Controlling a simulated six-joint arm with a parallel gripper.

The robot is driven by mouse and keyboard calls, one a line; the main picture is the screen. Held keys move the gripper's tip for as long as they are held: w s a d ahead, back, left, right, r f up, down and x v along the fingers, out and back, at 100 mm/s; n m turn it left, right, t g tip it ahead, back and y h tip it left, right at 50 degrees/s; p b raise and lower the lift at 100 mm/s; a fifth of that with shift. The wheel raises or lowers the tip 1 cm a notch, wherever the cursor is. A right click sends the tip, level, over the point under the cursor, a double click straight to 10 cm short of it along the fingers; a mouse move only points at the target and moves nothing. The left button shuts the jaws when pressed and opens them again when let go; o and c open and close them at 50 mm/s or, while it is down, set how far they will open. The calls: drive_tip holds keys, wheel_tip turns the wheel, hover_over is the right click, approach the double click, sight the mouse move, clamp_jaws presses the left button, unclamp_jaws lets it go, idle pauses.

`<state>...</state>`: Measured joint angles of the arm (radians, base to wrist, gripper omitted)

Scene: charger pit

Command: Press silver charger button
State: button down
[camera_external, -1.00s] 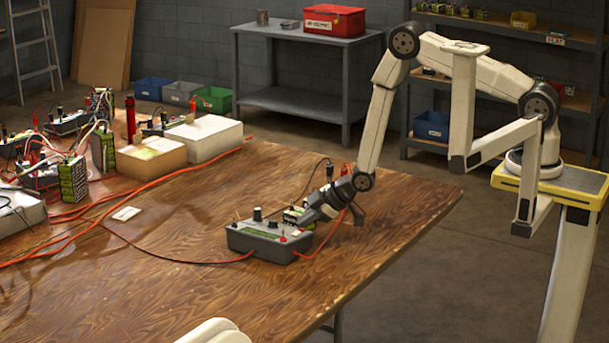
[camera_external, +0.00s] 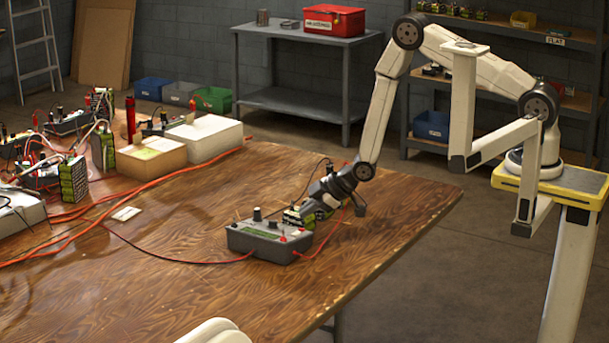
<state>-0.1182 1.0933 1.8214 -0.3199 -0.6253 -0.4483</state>
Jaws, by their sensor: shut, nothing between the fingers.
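The charger is a grey box (camera_external: 268,245) with a green label, on the near right part of the wooden table. Its top carries a black knob (camera_external: 257,213), a small silver control (camera_external: 272,224) and a red control (camera_external: 283,239). My gripper (camera_external: 301,213) is shut and empty, reaching down and left at the charger's right rear corner, to the right of the silver control. Its tips blend with a green battery pack there, so I cannot tell whether they touch anything.
Red and black leads run from the charger across the table (camera_external: 180,290). A white card (camera_external: 126,214) lies to the left. Battery packs, wires and pale boxes (camera_external: 204,138) crowd the far left. The front of the table is mostly clear.

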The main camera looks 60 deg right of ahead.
drive_tip(key=r, duration=0.4)
drive_tip(key=shift+d, duration=0.4)
idle(0.5)
drive_tip(key=s+d+r+m+g+h, duration=0.3)
drive_tip(key=s+d+r+m, duration=0.25)
drive_tip(key=s+r, duration=0.35)
drive_tip(key=s+d+r+m+g, duration=0.1)
drive_tip(key=s+r+m, duration=0.1)
drive_tip(key=s, duration=0.5)
drive_tip(key=s+d+r+m+g, duration=0.2)
drive_tip(key=s+r, duration=0.3)
drive_tip(key=s, duration=0.3)
drive_tip(key=shift+m, duration=0.45)
drive_tip(key=shift+w+d, duration=0.1)
